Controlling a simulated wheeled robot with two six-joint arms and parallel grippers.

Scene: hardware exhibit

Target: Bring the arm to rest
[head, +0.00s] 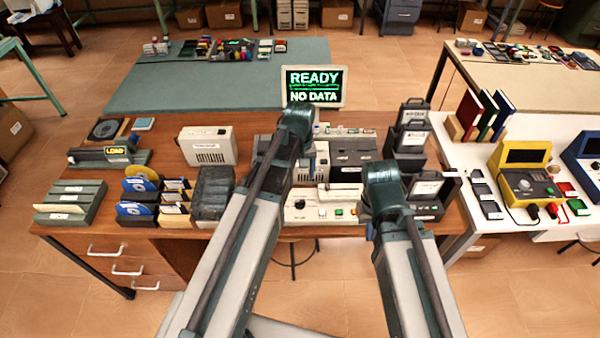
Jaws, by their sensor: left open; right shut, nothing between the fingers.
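My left arm (240,225) reaches up from the bottom middle. Its dark joint (297,118) stands in front of the desk equipment, just below the screen. My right arm (410,245) reaches up from the bottom right of the middle. Its dark rounded joint (383,175) is lower in the picture, near the right part of the desk. I cannot make out the fingers of either gripper; the arm links and joints cover that area. No object is seen held.
A screen (314,87) reads "READY NO DATA". A white table (540,212) with a yellow device (525,175) stands right. Dark drives (412,125) stand near my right arm.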

